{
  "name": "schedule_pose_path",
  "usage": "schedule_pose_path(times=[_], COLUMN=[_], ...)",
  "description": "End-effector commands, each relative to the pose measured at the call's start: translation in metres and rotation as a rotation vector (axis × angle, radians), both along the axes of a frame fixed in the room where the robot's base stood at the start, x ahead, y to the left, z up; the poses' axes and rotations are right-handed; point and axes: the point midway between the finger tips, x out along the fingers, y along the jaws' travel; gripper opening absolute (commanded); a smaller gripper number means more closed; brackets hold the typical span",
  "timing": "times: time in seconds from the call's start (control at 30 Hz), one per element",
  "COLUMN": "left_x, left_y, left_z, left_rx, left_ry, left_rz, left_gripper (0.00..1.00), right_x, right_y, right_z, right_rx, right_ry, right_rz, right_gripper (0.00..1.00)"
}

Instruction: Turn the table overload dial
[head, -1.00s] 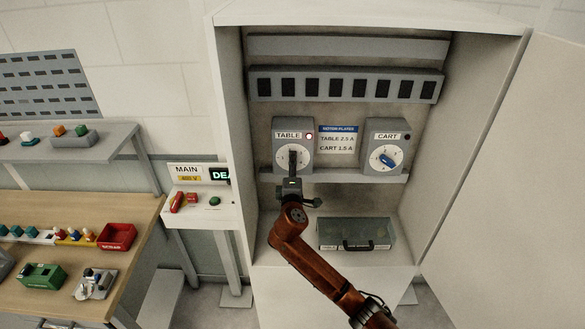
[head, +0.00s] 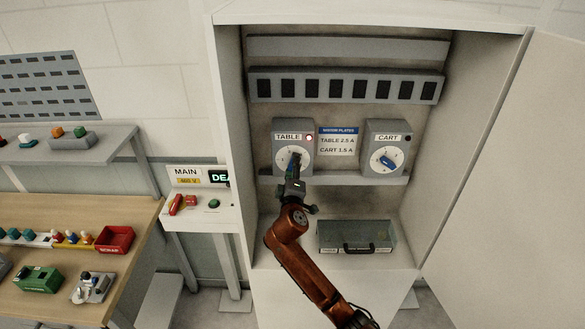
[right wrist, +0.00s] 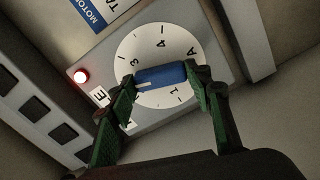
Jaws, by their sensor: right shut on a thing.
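The table overload dial (head: 283,158) is a white numbered face on a grey box labelled TABLE, inside the open cabinet, with a lit red lamp at its upper right. In the right wrist view the dial face (right wrist: 150,50) shows numbers around a blue knob (right wrist: 160,76) with a pale pointer mark. My right gripper (head: 295,160) is at this dial and covers most of the knob in the head view. Its green fingers, also in the right wrist view (right wrist: 160,84), are shut on the blue knob, one at each end. My left gripper is not in view.
The CART dial (head: 387,159) with its blue knob is to the right. A plate (head: 338,141) between them reads TABLE 2.5 A, CART 1.5 A. The cabinet door (head: 515,180) stands open at right.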

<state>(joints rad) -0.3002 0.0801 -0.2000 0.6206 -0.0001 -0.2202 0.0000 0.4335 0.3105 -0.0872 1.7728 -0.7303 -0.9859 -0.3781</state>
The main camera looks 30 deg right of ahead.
Motion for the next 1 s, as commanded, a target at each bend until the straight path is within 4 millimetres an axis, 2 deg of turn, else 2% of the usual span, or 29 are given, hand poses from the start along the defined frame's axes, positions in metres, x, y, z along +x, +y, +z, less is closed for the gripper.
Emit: schedule_pose_path(times=[0.03,0.07,0.3,0.67,0.77,1.0], left_x=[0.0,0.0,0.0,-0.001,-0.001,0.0], left_y=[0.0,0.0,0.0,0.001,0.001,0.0], left_z=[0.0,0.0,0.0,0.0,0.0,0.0], left_rx=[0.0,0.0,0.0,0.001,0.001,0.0], left_ry=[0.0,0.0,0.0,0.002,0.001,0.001], left_rz=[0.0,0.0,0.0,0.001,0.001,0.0], left_gripper=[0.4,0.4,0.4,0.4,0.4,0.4], right_x=[0.0,0.0,0.0,-0.004,-0.014,-0.056], right_y=[0.0,0.0,0.0,0.003,0.01,0.035], right_z=[-0.002,-0.002,-0.001,-0.001,-0.001,-0.001], right_rx=[0.001,0.001,0.0,-0.001,0.002,0.003], right_ry=[0.004,0.004,0.002,0.001,0.001,0.001], right_rz=[0.0,0.0,0.0,0.001,0.002,0.001], right_gripper=[0.22,0.47,0.63,0.64,0.64,0.64])
